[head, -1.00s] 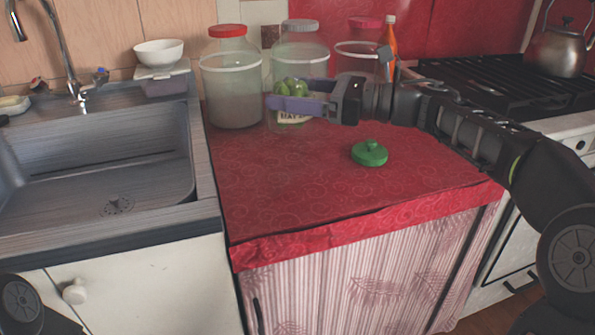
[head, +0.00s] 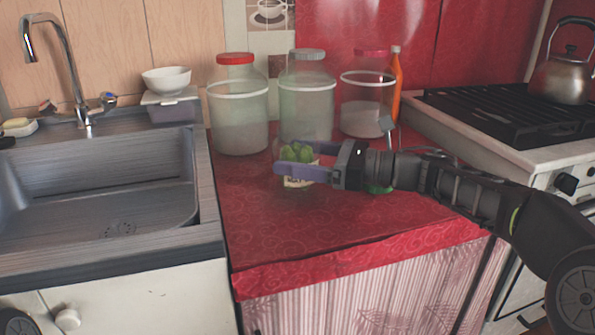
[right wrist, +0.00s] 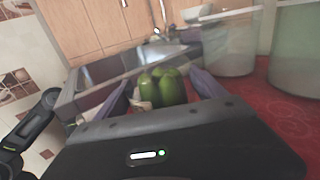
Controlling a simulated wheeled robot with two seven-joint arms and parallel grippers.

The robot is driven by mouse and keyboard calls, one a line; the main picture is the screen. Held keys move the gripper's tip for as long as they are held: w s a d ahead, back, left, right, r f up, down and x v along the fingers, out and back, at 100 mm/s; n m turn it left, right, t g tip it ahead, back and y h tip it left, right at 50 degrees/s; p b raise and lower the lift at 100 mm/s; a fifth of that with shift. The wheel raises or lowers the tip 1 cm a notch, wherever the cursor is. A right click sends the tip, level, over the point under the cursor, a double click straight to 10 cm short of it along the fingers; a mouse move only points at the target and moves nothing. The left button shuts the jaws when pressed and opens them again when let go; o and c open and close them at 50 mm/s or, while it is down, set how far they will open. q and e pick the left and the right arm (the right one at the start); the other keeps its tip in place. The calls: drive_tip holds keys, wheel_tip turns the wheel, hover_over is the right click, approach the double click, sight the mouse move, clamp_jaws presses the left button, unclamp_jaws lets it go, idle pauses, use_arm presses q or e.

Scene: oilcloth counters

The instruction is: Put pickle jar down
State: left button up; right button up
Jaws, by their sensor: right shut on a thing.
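The pickle jar (head: 298,154) is a small clear jar with green pickles and a pale label low on its side. My right gripper (head: 296,168) is shut around it, with purple fingers on either side, over the left middle part of the red counter. In the right wrist view the green pickles (right wrist: 163,87) sit between the two fingers. I cannot tell whether the jar's base touches the cloth. A green lid (head: 380,189) lies on the counter, mostly hidden behind my right arm. My left gripper is not in view.
Three large glass jars stand behind: red-lidded (head: 238,110), grey-lidded (head: 308,105) and pink-lidded (head: 366,105), with an orange bottle (head: 396,80). The sink (head: 100,190) is left, the stove (head: 500,110) right. The red counter's front part (head: 300,240) is clear.

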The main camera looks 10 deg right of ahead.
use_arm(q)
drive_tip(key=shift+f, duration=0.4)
use_arm(e)
drive_tip(key=shift+f, duration=1.05)
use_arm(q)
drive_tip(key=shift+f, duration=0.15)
use_arm(e)
drive_tip(key=shift+f, duration=0.1)
drive_tip(key=shift+f+b, duration=0.1)
drive_tip(key=shift+b, duration=0.3)
drive_tip(key=o, duration=2)
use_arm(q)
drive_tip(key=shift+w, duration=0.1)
use_arm(e)
drive_tip(key=shift+o, duration=0.2)
drive_tip(key=shift+r+p, duration=0.25)
drive_tip(key=shift+p, duration=0.15)
drive_tip(key=p+v, duration=0.1)
drive_tip(key=v, duration=0.8)
drive_tip(key=shift+s+d+f, duration=0.1)
drive_tip(key=shift+s+d, duration=0.05)
drive_tip(key=shift+d, duration=0.1)
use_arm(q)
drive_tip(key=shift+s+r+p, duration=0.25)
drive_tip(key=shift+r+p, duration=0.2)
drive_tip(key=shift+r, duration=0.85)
use_arm(e)
drive_tip(key=shift+v, duration=1.15)
